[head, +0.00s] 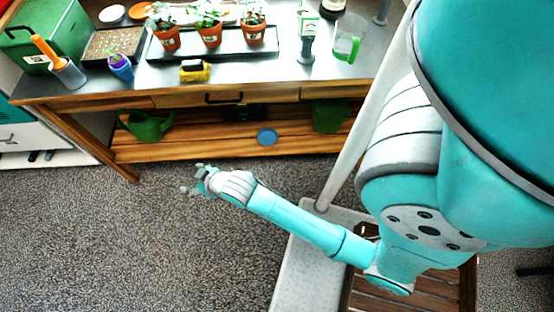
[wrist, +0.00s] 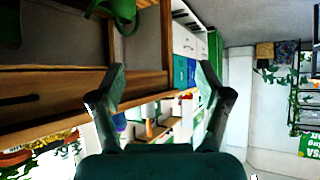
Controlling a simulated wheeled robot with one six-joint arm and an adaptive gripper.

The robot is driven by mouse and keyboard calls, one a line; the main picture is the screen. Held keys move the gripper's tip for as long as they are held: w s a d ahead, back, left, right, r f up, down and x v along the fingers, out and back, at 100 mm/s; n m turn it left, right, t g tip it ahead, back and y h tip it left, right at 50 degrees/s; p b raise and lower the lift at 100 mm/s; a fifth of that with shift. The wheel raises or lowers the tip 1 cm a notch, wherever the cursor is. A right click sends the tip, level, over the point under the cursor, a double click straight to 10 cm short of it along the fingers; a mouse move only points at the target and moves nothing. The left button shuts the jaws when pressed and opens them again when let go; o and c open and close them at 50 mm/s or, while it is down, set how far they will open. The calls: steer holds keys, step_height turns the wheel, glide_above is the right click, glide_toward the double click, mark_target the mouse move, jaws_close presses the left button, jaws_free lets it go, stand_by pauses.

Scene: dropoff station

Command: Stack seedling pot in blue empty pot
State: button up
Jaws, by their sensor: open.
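A small blue pot (head: 121,71) stands near the front left of the bench top, with something purple and green at its top; I cannot tell exactly what is inside. Three terracotta pots with seedlings, left (head: 167,40), middle (head: 210,37) and right (head: 254,32), stand in a row in a black tray (head: 190,52) at the back of the bench. My gripper (head: 194,183) is over the floor, in front of the bench and well away from the pots. In the wrist view my gripper (wrist: 162,82) has its fingers apart with nothing held between them.
The wooden bench (head: 130,96) has a lower shelf with a green watering can (head: 146,126) and a round blue item (head: 267,136). On top are an orange-handled tool in a cup (head: 68,74), a yellow-and-black item (head: 195,71) and a clear green-marked jug (head: 347,45). The floor before it is clear.

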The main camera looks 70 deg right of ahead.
steer(key=s+a+t, duration=0.1)
steer(key=s+a, duration=0.3)
steer(key=s, duration=0.6)
steer(key=s+a+r+n+t+y, duration=0.1)
steer(key=s+a+r, duration=0.1)
steer(key=s+r, duration=0.6)
steer(key=s+a+r+n+t, duration=0.1)
steer(key=s+r+t, duration=0.1)
steer(key=s+r, duration=0.6)
steer(key=s, duration=0.4)
steer(key=shift+s+a+y, duration=0.35)
steer(key=shift+a+y, duration=0.05)
